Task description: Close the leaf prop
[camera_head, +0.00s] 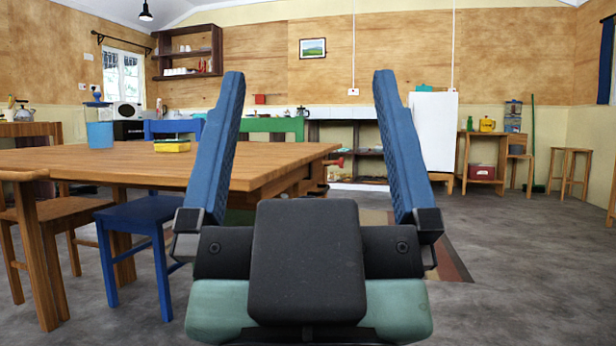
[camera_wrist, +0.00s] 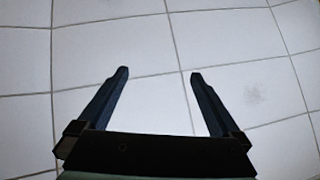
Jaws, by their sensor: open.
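My gripper (camera_head: 308,76) is open and empty, with its two blue fingers pointing up in front of the head camera. It also shows open in the wrist view (camera_wrist: 158,73), with nothing between the fingers. No leaf prop is clearly recognisable; the table's underside is mostly hidden by my gripper.
A blue stool (camera_head: 142,218) and a wooden chair (camera_head: 45,240) stand at the table's near side. A blue container (camera_head: 99,134) and a yellow box (camera_head: 172,146) are on the table. Grey floor (camera_head: 530,260) is open to the right. The wrist view shows only pale tiled panels (camera_wrist: 250,45).

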